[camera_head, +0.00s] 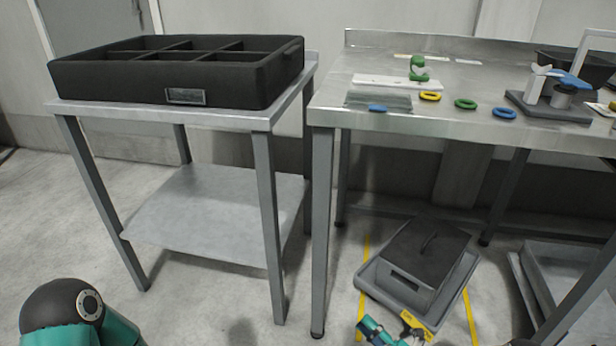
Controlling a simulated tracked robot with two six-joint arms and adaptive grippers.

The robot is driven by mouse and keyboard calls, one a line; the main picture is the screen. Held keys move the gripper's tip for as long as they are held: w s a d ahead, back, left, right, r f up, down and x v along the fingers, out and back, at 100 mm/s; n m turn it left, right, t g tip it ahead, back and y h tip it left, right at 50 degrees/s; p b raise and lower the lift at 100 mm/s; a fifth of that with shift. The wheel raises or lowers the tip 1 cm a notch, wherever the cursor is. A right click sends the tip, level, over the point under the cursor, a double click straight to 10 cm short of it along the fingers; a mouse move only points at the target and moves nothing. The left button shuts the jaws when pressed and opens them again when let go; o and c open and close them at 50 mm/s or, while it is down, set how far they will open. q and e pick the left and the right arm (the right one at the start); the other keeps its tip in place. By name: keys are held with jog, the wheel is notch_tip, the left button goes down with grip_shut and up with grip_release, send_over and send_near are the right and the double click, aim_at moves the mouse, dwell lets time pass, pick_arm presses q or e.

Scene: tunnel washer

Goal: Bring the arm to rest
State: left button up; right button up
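Part of my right arm and gripper (388,335) shows at the bottom edge, teal and dark, low in front of the grey bin on the floor. It is cut off by the frame, so its fingers cannot be made out. A teal and black joint of my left arm (65,312) fills the lower left corner. My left gripper is not in view. Neither arm visibly touches the tables.
A black compartment tray (165,95) sits on the left steel table (230,119). The right steel table (350,119) carries green, yellow and blue rings (466,104) and a grey fixture (550,107). A lidded grey bin (415,288) stands on the floor between yellow lines.

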jog(key=s+a+r+n+g+y+p, duration=0.1)
jog(key=s+a+r+n+g+y, duration=0.2)
jog(key=s+a+n+g, duration=0.65)
jog(key=s+a+n+g+h+p, duration=0.1)
jog(key=s+a+n+g+h, duration=0.35)
jog(key=s+n+g, duration=0.55)
jog(key=s+d+f+n+t+h, duration=0.1)
jog(key=s+d+f+n+h, duration=0.3)
jog(key=n, duration=0.5)
jog(key=s+d+f+n+t+h, duration=0.1)
jog(key=s+d+f+n+h, duration=0.1)
jog(key=s+d+n+h, duration=0.45)
jog(key=w+n+t+y, duration=0.1)
jog(key=w+n+t, duration=0.35)
jog(key=n, duration=0.35)
notch_tip(320, 180, up, 38)
jog(key=g+p, duration=0.1)
jog(key=p, duration=3.8)
jog(key=shift+w+a+f, duration=0.15)
jog(key=shift+w+a, duration=0.15)
jog(key=shift+a, duration=0.15)
